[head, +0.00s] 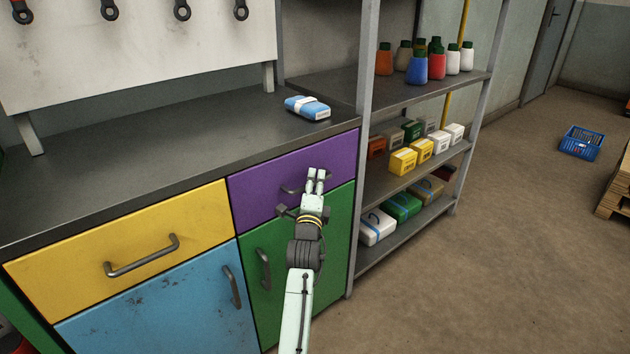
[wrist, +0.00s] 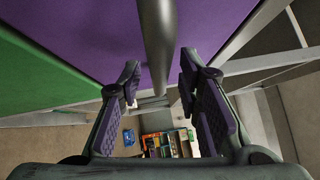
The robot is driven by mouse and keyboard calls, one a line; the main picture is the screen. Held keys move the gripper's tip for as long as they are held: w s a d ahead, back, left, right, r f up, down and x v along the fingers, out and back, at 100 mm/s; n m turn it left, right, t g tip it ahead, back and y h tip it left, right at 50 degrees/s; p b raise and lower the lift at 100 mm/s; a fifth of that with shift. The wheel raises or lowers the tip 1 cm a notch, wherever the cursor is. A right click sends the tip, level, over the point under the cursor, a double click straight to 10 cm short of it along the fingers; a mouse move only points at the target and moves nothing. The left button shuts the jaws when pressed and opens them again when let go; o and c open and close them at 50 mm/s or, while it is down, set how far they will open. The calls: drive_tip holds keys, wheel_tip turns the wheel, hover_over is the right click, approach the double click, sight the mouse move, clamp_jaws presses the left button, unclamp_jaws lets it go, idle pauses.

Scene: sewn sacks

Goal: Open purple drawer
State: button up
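The purple drawer (head: 253,197) sits at the upper right of the cabinet, and its front looks flush with its neighbours. Its grey bar handle (head: 290,190) is partly hidden by my gripper (head: 316,174), which is at the drawer front. In the wrist view the purple front (wrist: 95,35) fills the top. The handle (wrist: 157,40) comes down from the top edge, lined up with the gap between the two fingers. My gripper (wrist: 158,88) is open there, with a finger on each side of that gap. I cannot tell whether either finger touches the handle.
A yellow drawer (head: 80,262), a blue door (head: 150,310) and a green door (head: 300,245) adjoin it. A blue-and-white pack (head: 307,107) lies on the worktop (head: 180,120) above. A shelf post (head: 363,150) stands close to the right.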

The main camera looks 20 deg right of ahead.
drive_tip(key=shift+w, duration=0.2)
clamp_jaws()
idle(0.3)
idle(0.5)
